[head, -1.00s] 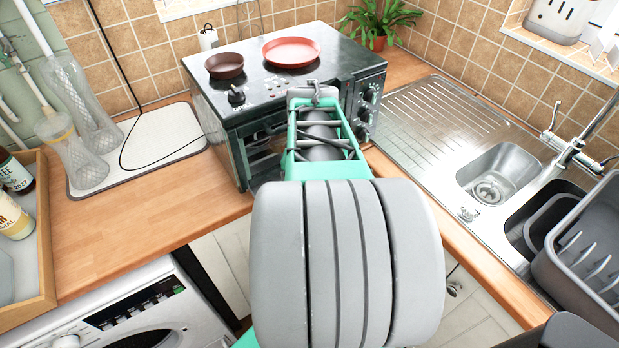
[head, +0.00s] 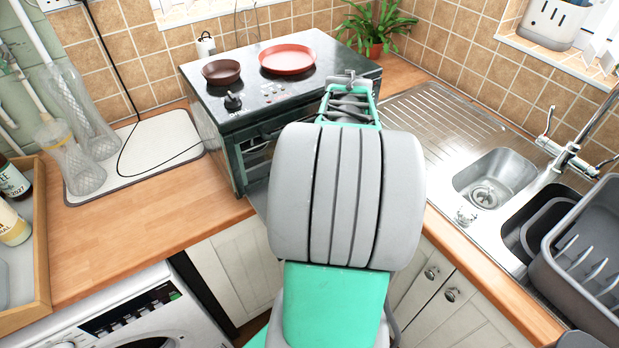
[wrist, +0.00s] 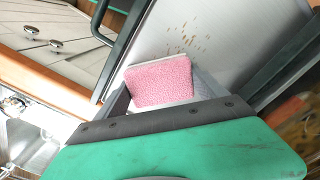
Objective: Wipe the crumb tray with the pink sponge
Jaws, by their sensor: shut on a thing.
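The pink sponge (wrist: 160,82) is held between the fingers of my gripper (wrist: 162,95) in the wrist view. The crumb tray (wrist: 225,25) is a pale grey flat surface with dark raised edges, and brown crumbs (wrist: 188,40) lie on it just beyond the sponge. Whether the sponge touches the tray I cannot tell. In the head view a small strip of the tray (head: 257,192) shows at the front of the oven (head: 290,95). My arm hides the gripper, the sponge and most of the tray there.
A brown pan (head: 221,71) and a red pan (head: 287,59) sit on the oven top. The sink (head: 497,178) and a grey dish rack (head: 590,260) are at the right. A drying mat (head: 160,145) with clear bottles is at the left. The wooden counter (head: 150,215) is clear in front.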

